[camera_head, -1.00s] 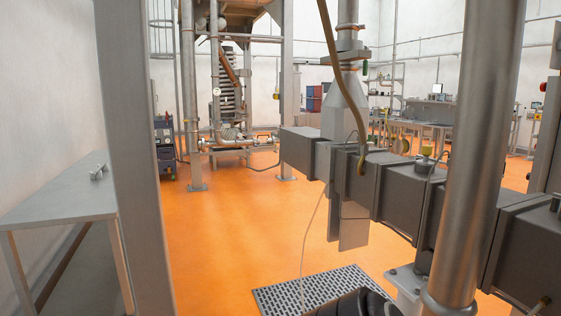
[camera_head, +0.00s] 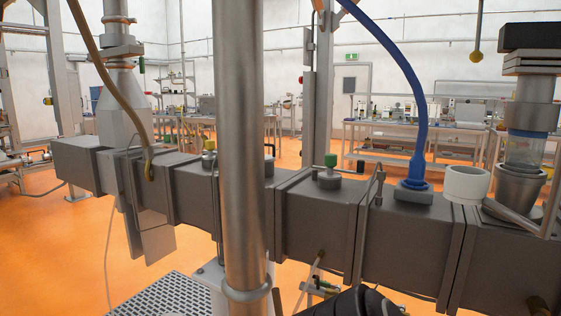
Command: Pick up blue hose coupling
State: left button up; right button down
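The blue hose (camera_head: 414,85) comes down from the top of the view in a curve. Its blue coupling (camera_head: 415,178) stands upright on top of the dark grey extruder barrel (camera_head: 320,222), right of the middle, with its wider base on the barrel's top face. Nothing touches the coupling in this view. Neither of my grippers can be made out. A dark rounded part at the bottom edge appears to belong to my own body.
A thick steel pipe (camera_head: 240,150) stands in front of the barrel. A white cylinder (camera_head: 467,183) and a metal feeder with a clear section (camera_head: 525,150) are right of the coupling. A green-topped fitting (camera_head: 330,170) and a brown hose (camera_head: 115,80) are left of it. Benches stand behind.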

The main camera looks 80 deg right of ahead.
aim_at(417, 163)
jog(key=z, duration=3.35)
jog(key=j+z, duration=0.5)
